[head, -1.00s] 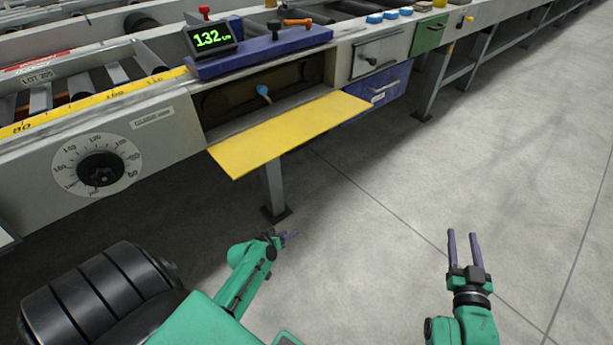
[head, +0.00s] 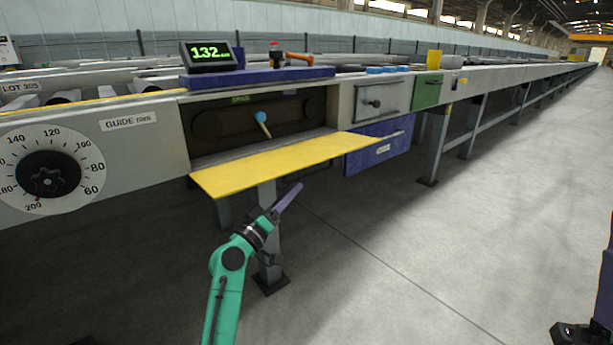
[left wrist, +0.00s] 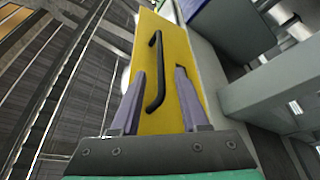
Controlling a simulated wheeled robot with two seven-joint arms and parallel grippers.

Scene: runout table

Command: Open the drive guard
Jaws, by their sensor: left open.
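The drive guard (head: 285,164) is a yellow flap, folded down and sticking out nearly level from the front of the table. The drive bay (head: 215,125) behind it is uncovered. In the left wrist view the guard's yellow face (left wrist: 180,50) carries a black bar handle (left wrist: 155,75). My left gripper (head: 292,192) is open, just below and in front of the guard. Its fingers (left wrist: 160,85) appear on either side of the handle's lower part; contact cannot be told. My right gripper (head: 600,290) is cut off at the right edge, its jaws not clear.
A blue-tipped lever (head: 262,122) stands in the drive bay. A dial (head: 48,180) is at left, a grey door (head: 380,98) and blue drawer (head: 378,150) at right. A table leg (head: 268,235) stands behind my left arm. The floor (head: 430,260) at right is clear.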

